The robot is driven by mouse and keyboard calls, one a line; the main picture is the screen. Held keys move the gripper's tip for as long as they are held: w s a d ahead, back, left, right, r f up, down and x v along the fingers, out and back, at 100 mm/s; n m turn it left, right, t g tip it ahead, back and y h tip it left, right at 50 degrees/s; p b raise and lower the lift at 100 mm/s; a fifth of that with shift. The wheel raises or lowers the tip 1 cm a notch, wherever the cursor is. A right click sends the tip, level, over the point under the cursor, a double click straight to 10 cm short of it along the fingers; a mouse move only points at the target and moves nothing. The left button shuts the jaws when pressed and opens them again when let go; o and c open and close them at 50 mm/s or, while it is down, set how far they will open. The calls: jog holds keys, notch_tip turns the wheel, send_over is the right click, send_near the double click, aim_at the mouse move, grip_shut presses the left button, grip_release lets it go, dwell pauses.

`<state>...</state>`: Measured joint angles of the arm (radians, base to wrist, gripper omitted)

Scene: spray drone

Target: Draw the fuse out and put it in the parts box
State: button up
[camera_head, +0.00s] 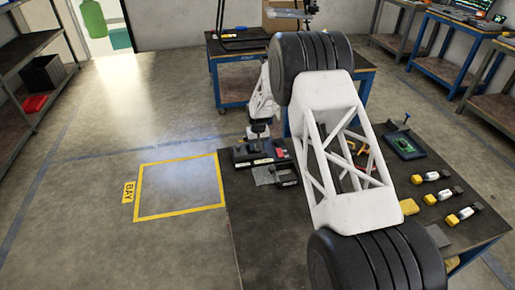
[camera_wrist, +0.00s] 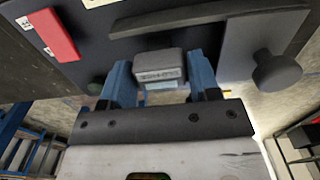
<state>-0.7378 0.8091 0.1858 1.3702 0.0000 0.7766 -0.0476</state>
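The fuse appears as a small grey block with printed lettering (camera_wrist: 160,68) in the wrist view. In the head view my gripper (camera_head: 259,131) is low over the dark unit (camera_head: 240,153) at the table's far left corner, and the fuse is hidden. I cannot make out which thing is the parts box.
A dark tray with a green board (camera_head: 405,144) stands on the right of the table (camera_head: 275,240). Several yellow-ended pieces (camera_head: 437,196) lie nearer. My arm covers the table's middle. The wrist view shows a red block (camera_wrist: 52,34) and a dark knob (camera_wrist: 277,72) beside the fuse.

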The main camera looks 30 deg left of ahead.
jog(key=c, duration=0.8)
jog(key=shift+r, duration=0.3)
jog(key=shift+r, duration=0.35)
jog(key=shift+r, duration=0.3)
jog(key=shift+r, duration=0.75)
jog(key=shift+r, duration=0.65)
jog(key=shift+r, duration=0.65)
